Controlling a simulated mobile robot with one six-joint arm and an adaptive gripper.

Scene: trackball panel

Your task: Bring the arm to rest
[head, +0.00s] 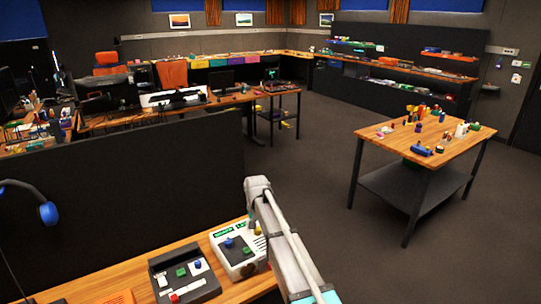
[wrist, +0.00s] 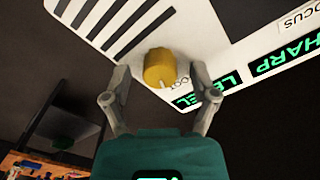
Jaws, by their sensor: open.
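My gripper (wrist: 160,72) is open in the wrist view, with one finger on each side of the picture's middle. A yellow knob (wrist: 160,68) on a white panel (wrist: 205,45) shows between and beyond the fingertips. The fingers look apart from the knob, but I cannot tell the distance. Nothing is held. In the head view my arm (head: 287,245) reaches up from the bottom edge and bends down beside the white panel (head: 219,256). The gripper's fingers are hidden or too small to tell there.
The white panel also carries a blue knob (head: 229,243) and a green one (head: 247,251). A dark control box (head: 205,288) stands left of it on the wooden bench (head: 130,275). A black partition (head: 120,190) rises behind. A table (head: 380,142) with small objects stands right, across open floor.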

